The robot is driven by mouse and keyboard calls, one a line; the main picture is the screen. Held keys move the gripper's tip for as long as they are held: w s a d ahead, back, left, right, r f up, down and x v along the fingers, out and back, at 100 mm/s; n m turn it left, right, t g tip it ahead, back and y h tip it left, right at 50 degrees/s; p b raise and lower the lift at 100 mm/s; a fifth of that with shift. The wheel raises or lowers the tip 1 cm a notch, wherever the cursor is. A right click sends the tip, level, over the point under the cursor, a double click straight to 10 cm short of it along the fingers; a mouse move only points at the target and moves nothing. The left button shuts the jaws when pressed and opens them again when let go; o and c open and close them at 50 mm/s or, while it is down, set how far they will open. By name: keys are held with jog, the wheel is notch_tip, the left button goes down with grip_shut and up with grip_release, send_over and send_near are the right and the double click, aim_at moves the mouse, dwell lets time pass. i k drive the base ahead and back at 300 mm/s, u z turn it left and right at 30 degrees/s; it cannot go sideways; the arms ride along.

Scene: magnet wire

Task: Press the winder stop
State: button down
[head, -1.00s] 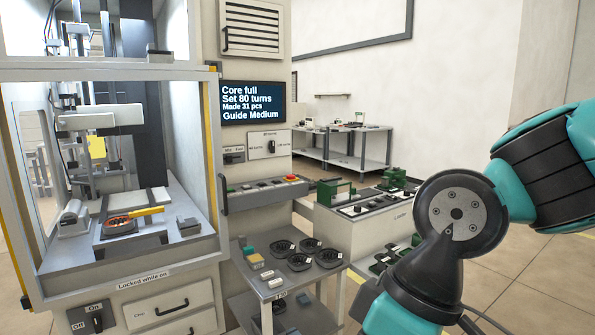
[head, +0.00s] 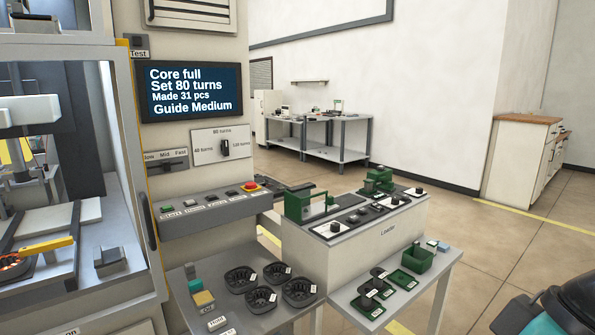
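The winder's button panel (head: 215,208) is a grey sloped ledge below the screen. The small labels under the buttons are too small to read, so I cannot tell which one is marked stop. The winder screen (head: 194,91) reads "Core full", "Set 80 turns", "Made 31 pcs", "Guide Medium". My gripper is out of view; only part of my arm shows at the bottom right.
The winder's enclosure door handle (head: 147,220) sticks out left of the panel. Open floor lies further right.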

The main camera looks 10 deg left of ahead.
aim_at(248, 185)
jog(key=z, duration=0.15)
jog(key=i, duration=0.85)
jog(key=u, duration=0.6)
jog(key=i, duration=0.75)
jog(key=u, duration=0.65)
